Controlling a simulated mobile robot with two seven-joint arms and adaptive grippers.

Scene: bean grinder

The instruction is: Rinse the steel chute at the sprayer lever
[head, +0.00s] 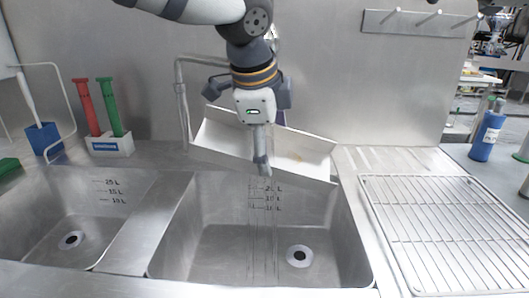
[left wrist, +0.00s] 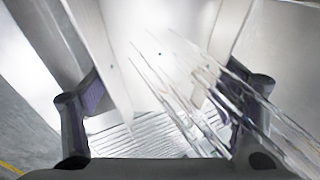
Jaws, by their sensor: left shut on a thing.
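The steel chute (head: 300,151), a pale open trough, is held tilted above the middle sink, its right end lower. My left gripper (head: 262,163) is shut on it, with one finger in front of its inner face. In the left wrist view the chute (left wrist: 150,50) lies between my two fingers (left wrist: 165,120). Clear water streams (left wrist: 215,95) cross that view. In the head view thin streams (head: 262,230) fall below the chute into the sink. A bent metal pipe (head: 182,100) stands behind, left of the chute. I cannot make out the sprayer lever. My right gripper is not in view.
The middle sink (head: 220,240) lies under the chute, with another sink (head: 40,215) to its left. Red and green-handled tools (head: 115,105) stand in a holder at the back left. A wire rack (head: 450,220) lies right, with a blue bottle (head: 487,135) beyond.

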